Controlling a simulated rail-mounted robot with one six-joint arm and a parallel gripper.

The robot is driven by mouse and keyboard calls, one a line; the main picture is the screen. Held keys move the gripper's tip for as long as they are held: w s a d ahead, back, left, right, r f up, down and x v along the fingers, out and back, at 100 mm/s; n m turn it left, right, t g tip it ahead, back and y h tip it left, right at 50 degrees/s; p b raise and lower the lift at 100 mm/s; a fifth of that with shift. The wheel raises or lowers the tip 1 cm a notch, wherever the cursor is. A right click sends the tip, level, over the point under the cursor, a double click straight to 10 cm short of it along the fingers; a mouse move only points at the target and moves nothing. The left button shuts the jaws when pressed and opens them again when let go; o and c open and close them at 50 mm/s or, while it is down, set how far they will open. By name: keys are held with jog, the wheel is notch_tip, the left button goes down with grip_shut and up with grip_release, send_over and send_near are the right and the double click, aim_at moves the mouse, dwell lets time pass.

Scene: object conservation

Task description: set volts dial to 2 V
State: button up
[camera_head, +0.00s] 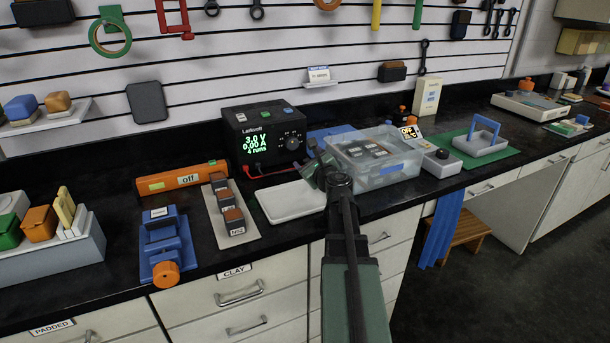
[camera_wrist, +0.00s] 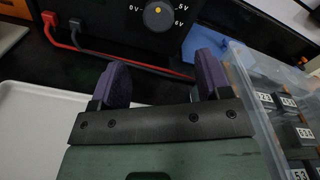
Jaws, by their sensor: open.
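The black power supply (camera_head: 262,140) stands against the back wall, with green digits reading 3.0 V and 0.00 A. Its volts dial (camera_head: 292,142) is a round dark knob on the right of the front face. In the wrist view the dial (camera_wrist: 158,17) is cut by the top edge, with a yellow mark on its face and labels 0 V, 5 V and 6 V around it. My gripper (camera_wrist: 163,62) is open and empty, its two purple fingers apart below and in front of the dial, not touching it. In the head view my gripper (camera_head: 318,168) is just right of the supply, partly hidden by my arm.
A white tray (camera_head: 285,207) lies in front of the supply. A clear bin (camera_head: 350,178) with dark labelled blocks stands close on the right. Red and black leads (camera_wrist: 62,40) run from the supply's lower left. An orange bar marked off (camera_head: 160,184) lies left.

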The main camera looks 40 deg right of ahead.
aim_at(294, 146)
jog(key=shift+s+a+f+m, duration=0.2)
jog(key=shift+s+f+m, duration=0.15)
jog(key=shift+m, duration=0.15)
jog(key=shift+r, duration=0.2)
jog(key=shift+w+d, duration=0.1)
jog(key=shift+w, duration=0.15)
jog(key=x, duration=1)
jog(key=shift+w+r, duration=0.2)
jog(key=shift+w, duration=0.1)
jog(key=shift+c, duration=0.2)
jog(key=c, duration=0.9)
